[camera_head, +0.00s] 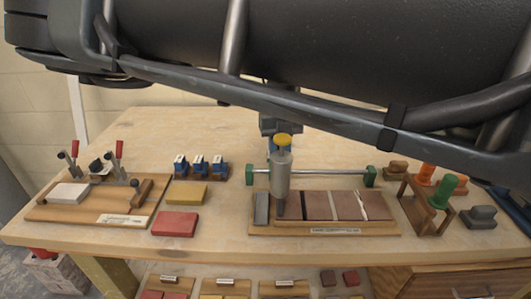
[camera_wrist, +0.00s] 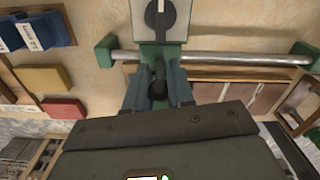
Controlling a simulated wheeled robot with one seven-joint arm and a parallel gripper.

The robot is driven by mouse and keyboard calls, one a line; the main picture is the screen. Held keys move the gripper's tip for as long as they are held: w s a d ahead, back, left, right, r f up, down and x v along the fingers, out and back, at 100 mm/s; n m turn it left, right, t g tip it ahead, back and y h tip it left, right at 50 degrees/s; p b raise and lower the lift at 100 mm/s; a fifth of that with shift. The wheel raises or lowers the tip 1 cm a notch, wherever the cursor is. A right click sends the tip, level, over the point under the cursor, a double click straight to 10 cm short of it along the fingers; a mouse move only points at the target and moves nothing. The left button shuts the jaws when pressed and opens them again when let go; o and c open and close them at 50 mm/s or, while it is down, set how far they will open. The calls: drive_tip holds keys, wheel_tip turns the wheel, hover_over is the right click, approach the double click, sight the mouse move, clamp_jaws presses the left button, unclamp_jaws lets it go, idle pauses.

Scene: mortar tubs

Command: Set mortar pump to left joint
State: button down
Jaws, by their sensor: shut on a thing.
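Whether the tip touches the board cannot be told. A right gap between tiles holds a pale strip (camera_head: 361,206).
A metal rod with green ends (camera_head: 370,176) runs behind the tiles. Red (camera_head: 175,224) and yellow (camera_head: 187,193) blocks and a clamp board (camera_head: 60,213) lie left. The table's front left is clear.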

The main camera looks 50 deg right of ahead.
drive_tip(key=s+d, duration=0.1)
drive_tip(key=s, duration=0.1)
drive_tip(key=s+d+b, duration=0.1)
drive_tip(key=s+d, duration=0.1)
drive_tip(key=shift+s+d, duration=0.15)
drive_tip(key=c, duration=1)
unclamp_jaws()
wheel_tip(320, 180, up, 8)
drive_tip(key=shift+f+b, duration=0.1)
drive_tip(key=shift+b, duration=0.4)
